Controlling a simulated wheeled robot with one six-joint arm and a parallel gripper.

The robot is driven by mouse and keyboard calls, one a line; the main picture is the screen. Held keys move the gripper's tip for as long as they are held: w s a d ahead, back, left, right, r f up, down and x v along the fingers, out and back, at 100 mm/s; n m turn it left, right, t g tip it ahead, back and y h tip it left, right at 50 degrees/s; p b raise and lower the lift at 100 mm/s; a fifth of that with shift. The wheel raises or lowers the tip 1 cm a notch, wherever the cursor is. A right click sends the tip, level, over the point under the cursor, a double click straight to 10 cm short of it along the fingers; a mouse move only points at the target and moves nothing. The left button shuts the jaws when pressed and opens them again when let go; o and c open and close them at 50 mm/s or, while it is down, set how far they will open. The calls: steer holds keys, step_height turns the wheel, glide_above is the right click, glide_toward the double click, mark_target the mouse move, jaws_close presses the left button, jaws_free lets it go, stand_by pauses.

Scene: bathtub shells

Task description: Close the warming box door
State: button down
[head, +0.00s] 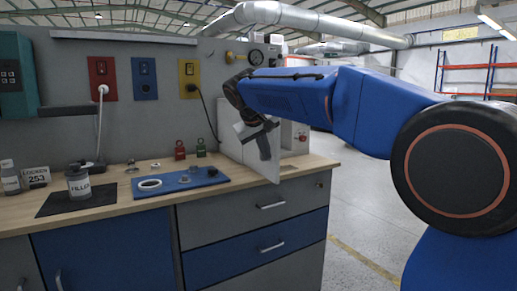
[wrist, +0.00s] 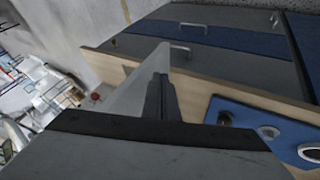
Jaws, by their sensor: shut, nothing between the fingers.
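The warming box (head: 296,138) is a white box at the right end of the bench, partly hidden behind my arm. Its pale door (head: 269,171) stands open, upright, reaching out to the bench's front edge. My gripper (head: 266,150) points down in front of the door's outer face and hides part of it. In the wrist view my gripper's dark fingers (wrist: 161,96) are together with nothing between them. The door (wrist: 134,85) is a thin pale panel right beside them, on the left. I cannot tell whether they touch.
A blue mat (head: 208,183) with metal rings lies left of the door. A jar (head: 79,182) stands on a dark mat at left. Drawers (head: 262,205) lie below; open floor is at right.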

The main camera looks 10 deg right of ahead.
steer(key=shift+w+d, duration=0.25)
steer(key=shift+d, duration=0.7)
steer(key=shift+d, duration=0.1)
